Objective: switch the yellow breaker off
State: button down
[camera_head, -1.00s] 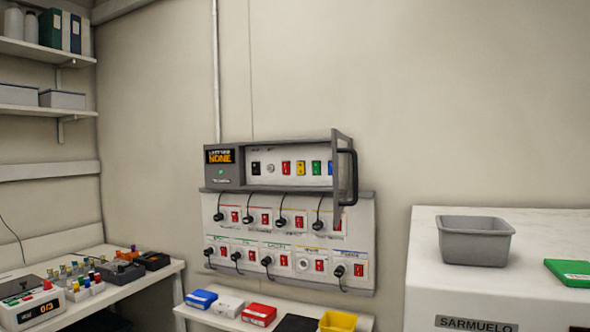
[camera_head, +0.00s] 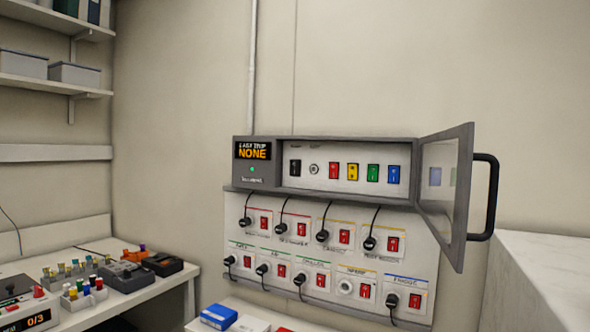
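The yellow breaker (camera_head: 353,172) is a small yellow rocker in the row of breakers inside the grey breaker box on the wall. A red breaker (camera_head: 334,171) is to its left, and a green one (camera_head: 373,173) and a blue one (camera_head: 393,174) are to its right. A black switch (camera_head: 295,168) and a round knob (camera_head: 314,169) are at the row's left. The box's clear door (camera_head: 445,190) is swung open to the right, with a dark handle (camera_head: 487,198). The display (camera_head: 252,151) reads "LAST TRIP NONE". My gripper is not in view.
Below the box is a white socket panel (camera_head: 313,250) with black plugs and red switches. A white counter (camera_head: 545,275) stands at the right. A bench (camera_head: 120,310) with tube racks and devices is at the left. Shelves hang at upper left.

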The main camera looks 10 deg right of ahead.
aim_at(352, 168)
jog(key=i, duration=1.05)
jog(key=z, duration=0.55)
